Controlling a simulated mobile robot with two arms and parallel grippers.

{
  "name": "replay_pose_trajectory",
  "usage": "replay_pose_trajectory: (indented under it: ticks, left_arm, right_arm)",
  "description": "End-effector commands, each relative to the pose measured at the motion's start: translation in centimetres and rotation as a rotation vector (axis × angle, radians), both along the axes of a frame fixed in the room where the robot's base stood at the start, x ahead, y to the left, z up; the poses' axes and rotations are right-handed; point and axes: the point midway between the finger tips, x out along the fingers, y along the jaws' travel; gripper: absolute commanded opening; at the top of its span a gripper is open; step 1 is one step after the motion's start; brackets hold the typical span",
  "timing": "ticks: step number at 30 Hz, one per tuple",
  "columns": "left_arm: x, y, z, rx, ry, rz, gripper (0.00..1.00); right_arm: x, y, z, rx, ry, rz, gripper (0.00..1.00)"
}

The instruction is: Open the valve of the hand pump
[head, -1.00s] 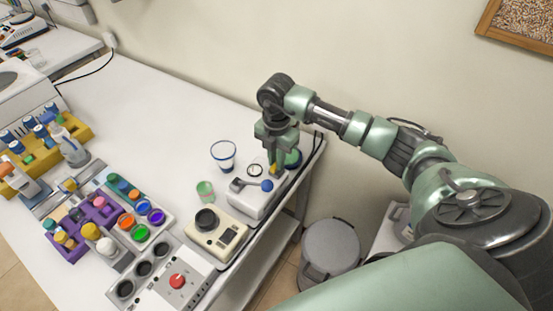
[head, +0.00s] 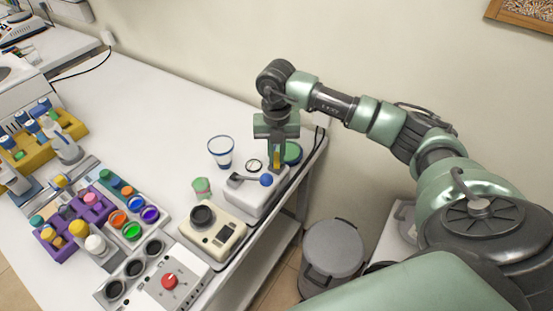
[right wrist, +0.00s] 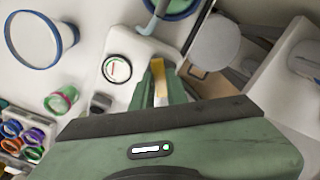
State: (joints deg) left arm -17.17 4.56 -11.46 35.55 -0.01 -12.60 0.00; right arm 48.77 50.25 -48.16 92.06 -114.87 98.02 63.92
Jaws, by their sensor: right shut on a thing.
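The hand pump (head: 262,199) is a white box near the far right end of the table. It has a lever with a blue ball (head: 267,180) and a round gauge (head: 254,165). My right gripper (head: 277,160) points down over the pump's back edge. It is shut on the small yellow valve handle (head: 277,158), beside the gauge. In the right wrist view, the yellow handle (right wrist: 158,68) sits between the green fingers, and the gauge (right wrist: 117,69) lies to its left. The fingers hide part of the handle. My left gripper is out of view.
A clear blue-rimmed beaker (head: 221,152) and a green cup (head: 202,188) stand left of the pump. A beige meter (head: 213,230) is in front of it. A green round lid (head: 292,153) is close behind the gripper. A grey bin (head: 333,248) stands on the floor.

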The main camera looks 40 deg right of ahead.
Motion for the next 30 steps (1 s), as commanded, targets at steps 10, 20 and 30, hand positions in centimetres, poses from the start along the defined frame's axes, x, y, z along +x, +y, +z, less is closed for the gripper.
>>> replay_pose_trajectory:
  ticks: [10, 20, 30]
  left_arm:
    - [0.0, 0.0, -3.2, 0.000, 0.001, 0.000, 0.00]
    - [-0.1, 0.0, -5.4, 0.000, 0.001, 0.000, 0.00]
    - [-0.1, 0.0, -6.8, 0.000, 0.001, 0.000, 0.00]
  right_arm:
    - [0.1, -0.1, -0.3, -0.002, -0.003, 0.328, 0.00]
    - [0.1, 0.0, -0.2, -0.001, -0.002, 0.635, 0.00]
    - [0.1, 0.0, -0.1, -0.001, -0.002, 0.874, 0.00]
